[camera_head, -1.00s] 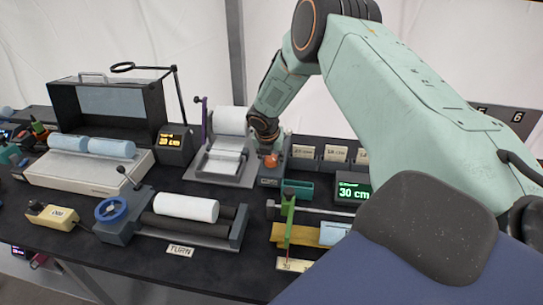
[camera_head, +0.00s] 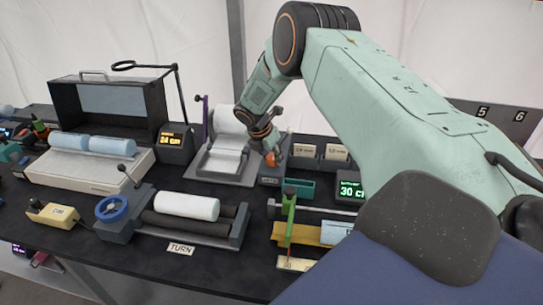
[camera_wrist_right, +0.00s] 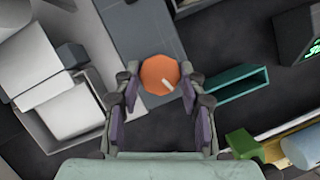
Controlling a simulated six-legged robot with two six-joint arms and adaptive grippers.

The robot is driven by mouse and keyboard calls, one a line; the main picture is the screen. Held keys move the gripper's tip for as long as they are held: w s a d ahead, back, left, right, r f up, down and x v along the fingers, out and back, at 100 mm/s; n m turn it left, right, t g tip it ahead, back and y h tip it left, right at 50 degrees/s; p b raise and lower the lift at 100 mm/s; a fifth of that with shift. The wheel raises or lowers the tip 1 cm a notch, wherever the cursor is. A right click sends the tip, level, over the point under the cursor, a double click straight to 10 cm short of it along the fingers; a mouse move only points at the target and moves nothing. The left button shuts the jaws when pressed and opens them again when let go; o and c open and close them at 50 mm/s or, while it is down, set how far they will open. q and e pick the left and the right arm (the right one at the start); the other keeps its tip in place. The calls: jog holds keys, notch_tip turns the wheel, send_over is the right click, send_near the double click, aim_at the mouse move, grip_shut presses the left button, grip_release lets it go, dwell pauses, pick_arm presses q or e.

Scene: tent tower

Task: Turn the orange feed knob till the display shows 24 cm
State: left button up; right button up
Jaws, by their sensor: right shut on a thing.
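The orange feed knob (camera_head: 273,158) sits on a dark grey base beside the paper roll feeder. In the right wrist view the knob (camera_wrist_right: 160,75) is a faceted orange disc with a white pointer mark aimed down and right. My right gripper (camera_head: 270,155) is shut on the knob, one finger on each side (camera_wrist_right: 160,78). The amber display (camera_head: 174,141) at the back appears to read 24 cm. A green-lettered display (camera_head: 351,190) on the right shows 30 cm, partly covered by my arm. My left gripper is not in view.
The feeder (camera_head: 222,168) with its white roll stands left of the knob. A teal open tray (camera_head: 299,188) is in front and right. A roller stand (camera_head: 190,228) with a blue handwheel (camera_head: 111,209) is nearer. A magnifier lamp (camera_head: 178,90) rises behind the amber display.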

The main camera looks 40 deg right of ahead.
jog(key=o, duration=1.2)
jog(key=shift+c, duration=0.2)
jog(key=v, duration=1.2)
jog(key=shift+s+a, duration=0.1)
jog(key=shift+f, duration=0.15)
